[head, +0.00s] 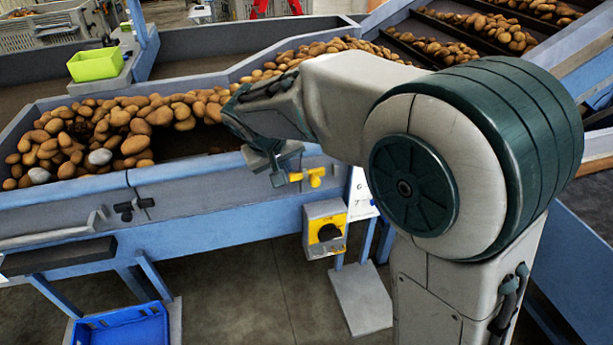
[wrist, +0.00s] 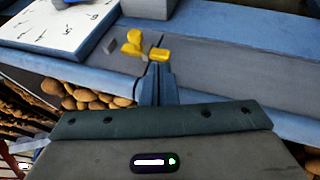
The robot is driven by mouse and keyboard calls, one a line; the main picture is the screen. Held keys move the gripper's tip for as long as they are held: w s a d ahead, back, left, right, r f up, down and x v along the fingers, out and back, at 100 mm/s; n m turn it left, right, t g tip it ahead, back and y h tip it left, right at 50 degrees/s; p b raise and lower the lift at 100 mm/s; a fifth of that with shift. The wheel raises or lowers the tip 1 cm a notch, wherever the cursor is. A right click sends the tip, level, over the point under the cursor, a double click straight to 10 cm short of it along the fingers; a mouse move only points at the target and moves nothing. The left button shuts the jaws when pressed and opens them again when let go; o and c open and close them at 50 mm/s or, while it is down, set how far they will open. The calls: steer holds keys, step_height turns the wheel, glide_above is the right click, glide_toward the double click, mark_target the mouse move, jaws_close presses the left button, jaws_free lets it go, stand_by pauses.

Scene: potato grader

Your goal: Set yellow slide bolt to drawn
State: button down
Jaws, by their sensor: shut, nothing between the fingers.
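The yellow slide bolt (head: 316,176) sits on the upper side wall of the grader, just right of my gripper (head: 279,178) in the head view. In the wrist view the yellow bolt (wrist: 133,43) shows a knob and a second yellow piece beside it, right at the tips of my gripper (wrist: 160,70). My gripper is shut with nothing held. Its tips are at or very close to the second yellow piece; I cannot tell whether they touch. I cannot make out the bolt's position along its slide.
A grey box with a yellow plate and black knob (head: 326,232) hangs below the bolt. A black latch (head: 134,208) is farther left on the same wall. Potatoes (head: 130,120) lie in the trough behind. A green bin (head: 95,64) and blue crate (head: 122,327) stand left.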

glide_toward(307, 177)
step_height(307, 177, down, 2)
steer(key=s+a, duration=0.2)
steer(key=shift+w+d+f+p, duration=0.45)
steer(key=shift+w+d+f, duration=0.1)
steer(key=shift+d+f, duration=0.3)
steer(key=shift+w+d+f+p, duration=0.4)
steer(key=shift+w+d+f, duration=0.2)
steer(key=shift+d, duration=0.3)
steer(key=shift+s, duration=0.1)
steer(key=shift+d, duration=0.1)
